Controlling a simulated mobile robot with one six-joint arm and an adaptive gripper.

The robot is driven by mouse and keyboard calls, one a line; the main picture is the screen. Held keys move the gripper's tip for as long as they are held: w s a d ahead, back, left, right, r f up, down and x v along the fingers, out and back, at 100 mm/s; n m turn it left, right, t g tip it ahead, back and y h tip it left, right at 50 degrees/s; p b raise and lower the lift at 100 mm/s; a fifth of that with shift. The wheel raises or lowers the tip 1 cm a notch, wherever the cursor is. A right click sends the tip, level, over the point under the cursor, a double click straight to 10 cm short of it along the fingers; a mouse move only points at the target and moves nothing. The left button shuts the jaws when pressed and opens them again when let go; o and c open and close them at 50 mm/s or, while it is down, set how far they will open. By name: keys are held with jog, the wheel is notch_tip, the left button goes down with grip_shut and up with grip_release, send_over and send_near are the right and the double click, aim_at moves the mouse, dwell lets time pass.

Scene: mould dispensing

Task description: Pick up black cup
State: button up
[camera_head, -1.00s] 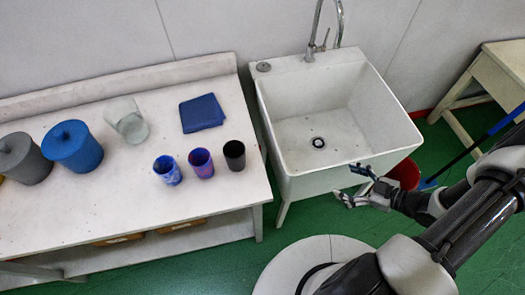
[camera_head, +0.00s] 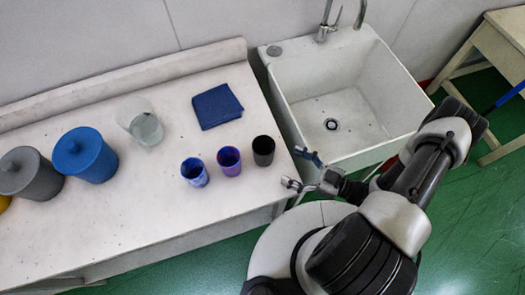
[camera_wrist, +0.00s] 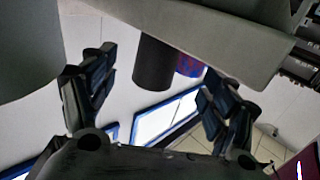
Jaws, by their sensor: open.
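The black cup (camera_head: 263,150) stands upright near the right end of the white table, rightmost of three cups in a row. In the wrist view the black cup (camera_wrist: 153,66) appears dark, between the two fingers in the picture and beyond them. My gripper (camera_head: 298,169) is open and empty, to the right of the black cup and apart from it, by the table's right edge. Its two spread fingers also show in the wrist view (camera_wrist: 157,85).
A purple-blue cup (camera_head: 229,161) stands close left of the black cup, then a blue-white cup (camera_head: 195,172). Behind are a clear beaker (camera_head: 146,128) and a folded blue cloth (camera_head: 217,106). Lidded blue (camera_head: 85,156) and grey (camera_head: 29,173) containers stand left. A sink (camera_head: 365,75) adjoins right.

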aim_at(262, 141)
jog(key=x, duration=0.9)
jog(key=shift+b, duration=0.3)
jog(key=c, duration=1.3)
jog(key=shift+r, duration=0.15)
